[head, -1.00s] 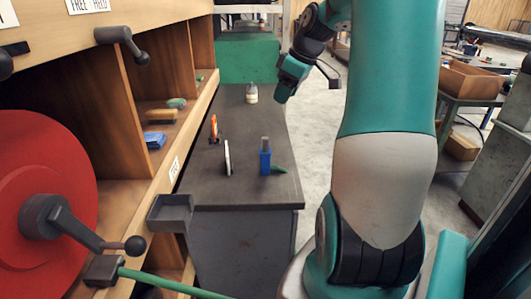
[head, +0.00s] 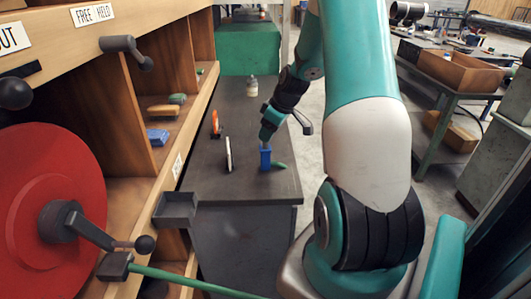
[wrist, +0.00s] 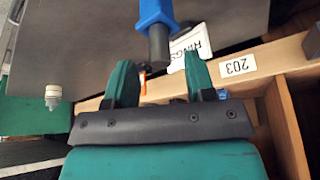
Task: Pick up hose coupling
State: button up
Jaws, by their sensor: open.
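The likely hose coupling is a blue upright piece (head: 265,161) near the front right of the grey table; in the head view my gripper (head: 266,137) is just above it. In the wrist view the blue piece (wrist: 154,12) has a dark grey cylindrical end (wrist: 159,46). That end lies just beyond and between the tips of my two green fingers (wrist: 161,72). The fingers are apart and hold nothing. The gripper hides the coupling's top in the head view.
A white upright card (head: 229,155) and an orange item (head: 215,124) stand left of the coupling. A green piece (head: 279,165) lies right beside it. A white bottle (head: 252,87) stands farther back. Wooden shelving (head: 185,130) borders the table's left side.

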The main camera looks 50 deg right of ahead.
aim_at(265, 148)
jog(key=shift+x, duration=1.35)
grip_shut()
jog(key=shift+r, duration=0.15)
